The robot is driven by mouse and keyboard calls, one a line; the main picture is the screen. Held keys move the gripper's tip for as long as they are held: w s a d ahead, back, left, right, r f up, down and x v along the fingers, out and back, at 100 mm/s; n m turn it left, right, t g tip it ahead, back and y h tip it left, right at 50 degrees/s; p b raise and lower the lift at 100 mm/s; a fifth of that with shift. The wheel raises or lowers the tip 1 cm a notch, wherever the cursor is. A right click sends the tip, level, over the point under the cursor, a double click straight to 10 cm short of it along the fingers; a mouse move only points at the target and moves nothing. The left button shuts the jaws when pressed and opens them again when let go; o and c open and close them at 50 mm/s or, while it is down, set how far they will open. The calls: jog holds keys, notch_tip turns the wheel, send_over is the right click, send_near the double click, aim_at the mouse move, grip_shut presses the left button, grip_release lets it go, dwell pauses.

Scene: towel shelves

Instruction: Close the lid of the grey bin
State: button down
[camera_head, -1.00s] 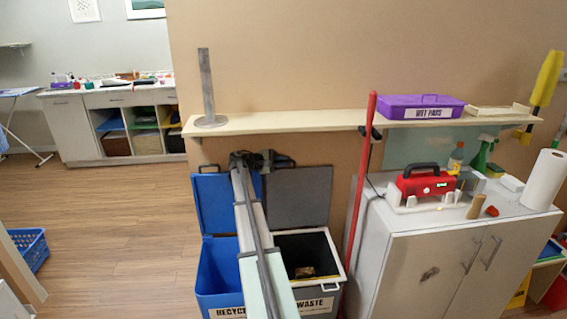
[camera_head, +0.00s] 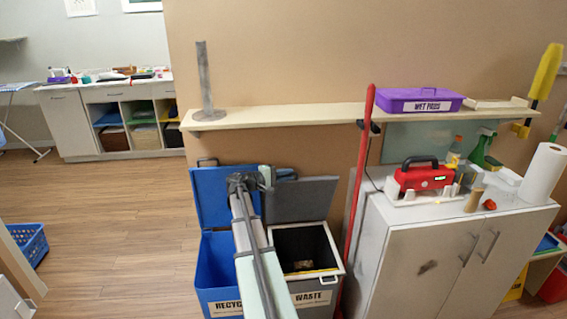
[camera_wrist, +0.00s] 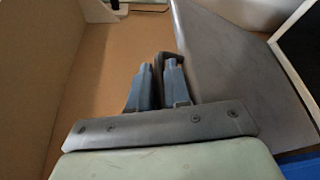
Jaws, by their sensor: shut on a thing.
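The grey bin (camera_head: 312,299), labelled WASTE, stands with its dark opening facing up. Its grey lid (camera_head: 303,199) is hinged at the back and stands open, tilted. My gripper (camera_head: 284,174) is at the lid's upper left edge, partly hidden by my wrist. In the wrist view my gripper's two blue-grey fingers (camera_wrist: 160,68) are close together around a dark piece at the edge of the lid (camera_wrist: 225,65). The exact contact is hard to see.
The blue recycling bin (camera_head: 217,277) stands directly left, its blue lid (camera_head: 211,198) open. A red pole (camera_head: 358,200) leans just right of the grey bin, beside a white cabinet (camera_head: 415,260). A shelf (camera_head: 290,117) runs above the bins.

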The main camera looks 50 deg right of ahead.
jog(key=s+a+f+m+h, duration=0.2)
jog(key=s+a+f+m, duration=0.1)
jog(key=s+a+f, duration=0.4)
jog(key=shift+s+a+f+m+g+h, duration=0.3)
jog(key=shift+s+a+f+m, duration=1.1)
jog(key=shift+f, duration=3.35)
jog(key=shift+s+a+f+m+g+h, duration=0.1)
jog(key=shift+s+a+f+m+g, duration=0.55)
jog(key=shift+s+a+f, duration=2.7)
jog(key=shift+s+a+f+m+g+h, duration=0.2)
jog(key=shift+f+m, duration=1.05)
jog(key=shift+f, duration=4.9)
jog(key=shift+a+f, duration=0.1)
jog(key=c, duration=1.5)
grip_release()
jog(key=shift+o, duration=0.3)
